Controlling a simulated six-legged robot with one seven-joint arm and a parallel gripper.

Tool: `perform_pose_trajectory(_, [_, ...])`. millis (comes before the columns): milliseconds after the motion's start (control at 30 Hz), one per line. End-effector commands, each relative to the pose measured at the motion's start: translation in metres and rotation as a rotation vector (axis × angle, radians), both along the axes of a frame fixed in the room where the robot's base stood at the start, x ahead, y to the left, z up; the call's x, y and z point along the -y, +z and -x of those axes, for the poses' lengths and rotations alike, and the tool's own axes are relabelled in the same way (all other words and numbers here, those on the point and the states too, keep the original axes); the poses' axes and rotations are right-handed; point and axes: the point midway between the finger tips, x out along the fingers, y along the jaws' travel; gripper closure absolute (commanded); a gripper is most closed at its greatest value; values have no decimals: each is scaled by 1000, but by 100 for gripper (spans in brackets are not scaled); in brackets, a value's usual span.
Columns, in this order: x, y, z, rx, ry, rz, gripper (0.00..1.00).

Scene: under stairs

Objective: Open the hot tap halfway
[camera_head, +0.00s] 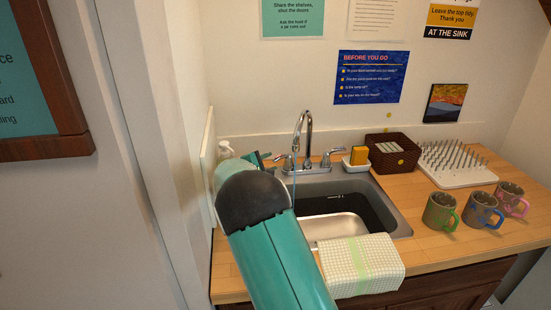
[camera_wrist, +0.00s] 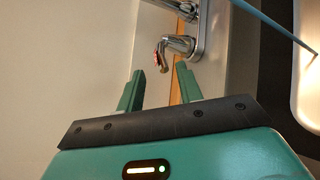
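The chrome tap (camera_head: 306,128) stands at the back of the sink, with a lever on each side of its spout. The left lever is the hot tap (camera_head: 287,159), close to my gripper's fingers. In the wrist view the hot tap's lever (camera_wrist: 178,45) has a red mark at its end and lies just ahead of the fingertips. My gripper (camera_wrist: 160,76) is open, with a clear gap between its two teal fingers and nothing in it. In the head view my arm partly hides my gripper (camera_head: 258,159).
The sink (camera_head: 390,208) holds a dark basin area and a pale tray. A checked cloth (camera_head: 375,265) hangs over its front edge. A sponge holder (camera_head: 356,164), basket (camera_head: 380,157), drying rack (camera_head: 455,170) and mugs (camera_head: 440,213) stand right.

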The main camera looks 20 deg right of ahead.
Motion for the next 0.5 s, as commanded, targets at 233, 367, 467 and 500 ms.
perform_pose_trajectory(233, [23,-8,-16,-3,-1,0,64])
perform_pose_trajectory(367, [38,-13,-28,-4,2,1,64])
perform_pose_trajectory(467, [47,-16,-37,-3,3,0,64])
perform_pose_trajectory(500, [49,-17,-39,-3,3,0,64])
